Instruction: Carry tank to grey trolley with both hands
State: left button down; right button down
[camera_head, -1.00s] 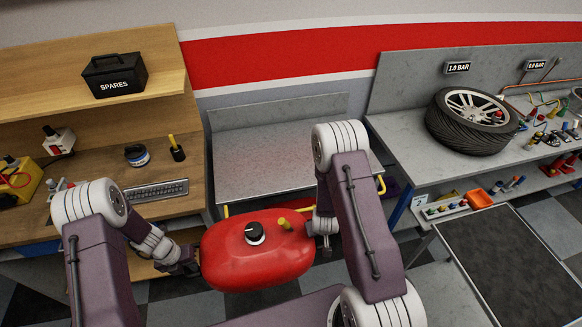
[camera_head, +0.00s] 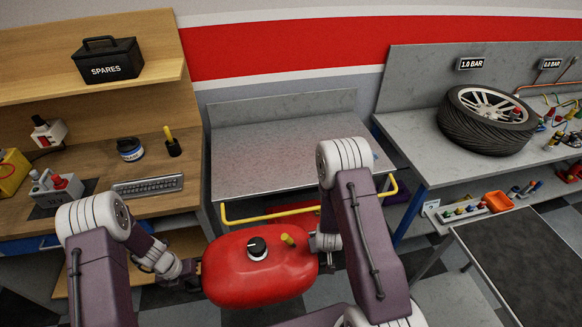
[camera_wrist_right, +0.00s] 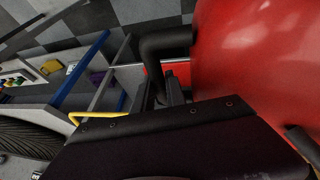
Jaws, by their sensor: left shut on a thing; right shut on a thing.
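The red tank (camera_head: 262,280) with a black cap and a yellow spout hangs between my two grippers, in front of the grey trolley (camera_head: 270,150). My left gripper (camera_head: 198,272) is shut on the tank's left end. My right gripper (camera_head: 326,256) is shut on its right end; its fingertips are partly hidden by my arm. In the right wrist view the tank (camera_wrist_right: 255,60) fills the upper right, with a dark handle (camera_wrist_right: 168,50) at the jaws. The trolley has a bare grey top and a yellow push rail (camera_head: 285,213) on the near side. The tank is apart from the trolley top.
A grey bench (camera_head: 430,165) with a tyre (camera_head: 487,125) stands on the right. A dark-topped low table (camera_head: 520,255) is at the near right. The trolley top is clear.

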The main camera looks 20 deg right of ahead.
aim_at(530, 275)
jog(key=i+l+z, duration=0.1)
jog(key=z, duration=0.35)
jog(key=i+l+z, duration=0.1)
jog(key=l+z, duration=0.15)
jog(key=z, duration=0.2)
jog(key=i+l+z, duration=0.1)
jog(key=z, duration=0.35)
jog(key=i+z, duration=0.15)
jog(key=z, duration=0.3)
jog(key=i+z, duration=0.15)
jog(key=z, duration=0.3)
jog(key=i+z, duration=0.15)
jog(key=z, duration=0.3)
jog(key=i+j+z, duration=0.15)
jog(key=z, duration=0.3)
jog(key=i, duration=1)
